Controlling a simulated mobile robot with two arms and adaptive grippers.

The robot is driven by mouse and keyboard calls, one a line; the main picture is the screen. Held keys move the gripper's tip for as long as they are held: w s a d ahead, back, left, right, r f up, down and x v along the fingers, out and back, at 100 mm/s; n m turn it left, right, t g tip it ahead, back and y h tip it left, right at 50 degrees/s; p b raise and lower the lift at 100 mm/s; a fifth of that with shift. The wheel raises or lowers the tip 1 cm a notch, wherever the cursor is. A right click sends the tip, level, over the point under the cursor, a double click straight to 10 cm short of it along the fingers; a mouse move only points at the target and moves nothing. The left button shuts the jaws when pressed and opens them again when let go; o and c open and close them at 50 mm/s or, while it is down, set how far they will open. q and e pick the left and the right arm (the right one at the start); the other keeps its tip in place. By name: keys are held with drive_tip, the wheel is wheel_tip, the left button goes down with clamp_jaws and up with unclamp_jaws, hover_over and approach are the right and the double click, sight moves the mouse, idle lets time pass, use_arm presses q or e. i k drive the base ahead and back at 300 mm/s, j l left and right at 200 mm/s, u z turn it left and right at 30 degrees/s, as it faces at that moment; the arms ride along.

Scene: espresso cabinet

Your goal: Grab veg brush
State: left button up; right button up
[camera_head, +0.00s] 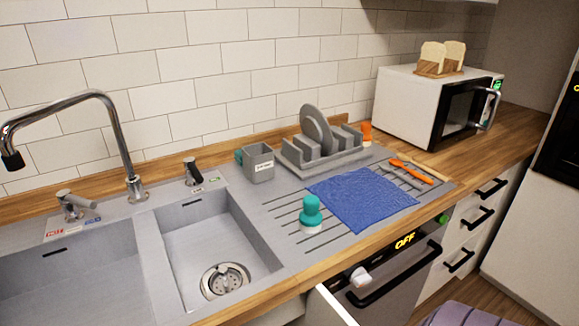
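The veg brush appears to be the teal round-handled brush with pale bristles (311,214). It stands upright on the grooved grey drainboard, just right of the small sink basin and left of the blue cloth. Nothing covers it. Neither of my grippers shows in the head view.
A blue cloth (362,199) lies beside the brush. Behind are a grey holder (258,164) and a dish rack (322,150) with a plate. Orange-handled utensils (412,171) lie right. The sink (205,240) has a tall faucet (118,140). A microwave (425,103) stands at back right.

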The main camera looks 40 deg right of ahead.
sight(310, 219)
drive_tip(key=z, duration=1.55)
